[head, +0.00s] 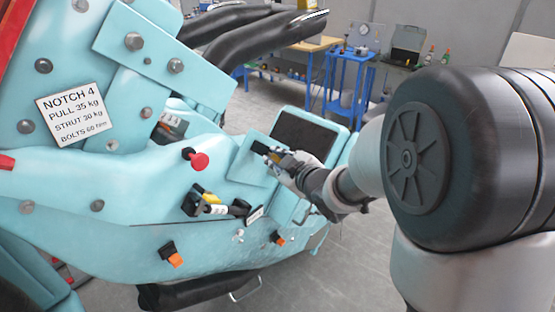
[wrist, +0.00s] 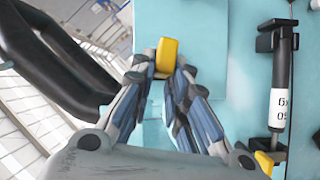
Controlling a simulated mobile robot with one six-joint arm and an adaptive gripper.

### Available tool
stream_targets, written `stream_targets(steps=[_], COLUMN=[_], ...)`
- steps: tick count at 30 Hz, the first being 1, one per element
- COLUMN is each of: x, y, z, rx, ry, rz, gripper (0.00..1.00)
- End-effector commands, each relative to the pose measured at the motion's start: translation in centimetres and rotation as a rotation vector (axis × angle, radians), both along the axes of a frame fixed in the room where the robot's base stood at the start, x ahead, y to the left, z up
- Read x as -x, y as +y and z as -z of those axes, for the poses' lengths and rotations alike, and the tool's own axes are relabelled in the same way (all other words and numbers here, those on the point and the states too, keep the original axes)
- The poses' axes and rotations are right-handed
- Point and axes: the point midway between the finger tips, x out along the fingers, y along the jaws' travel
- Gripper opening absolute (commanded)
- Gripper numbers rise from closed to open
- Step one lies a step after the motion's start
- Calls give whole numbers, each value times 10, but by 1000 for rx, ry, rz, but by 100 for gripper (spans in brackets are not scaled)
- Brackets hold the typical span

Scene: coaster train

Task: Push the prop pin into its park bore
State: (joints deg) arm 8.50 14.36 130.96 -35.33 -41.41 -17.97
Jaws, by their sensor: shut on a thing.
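My gripper (head: 272,158) is at the raised turquoise panel on the side of the car, left of a dark screen-like recess. In the wrist view my gripper (wrist: 165,75) has its fingers shut on a small yellow block-shaped piece, which looks like the head of the prop pin (wrist: 167,54). The piece lies against the turquoise panel (wrist: 192,25). Its shank and the park bore are hidden, so I cannot tell how deep it sits.
A red knob (head: 198,160) sticks out left of my gripper. A black strut with a white label (wrist: 278,100) is clipped at the right in the wrist view. A dark curved bar (wrist: 50,60) is at the left. A blue stand (head: 350,80) is behind.

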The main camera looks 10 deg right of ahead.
Motion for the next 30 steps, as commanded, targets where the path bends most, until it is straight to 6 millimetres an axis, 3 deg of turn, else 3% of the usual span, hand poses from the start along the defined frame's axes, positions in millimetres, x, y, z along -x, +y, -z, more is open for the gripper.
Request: stream_targets(steps=[3, 14, 30], x=[0, 1, 19], y=[0, -1, -14], z=[0, 0, -1], rx=[0, 0, 0], ry=[-1, -1, -1], rz=[-1, 1, 1], gripper=[0, 0, 0])
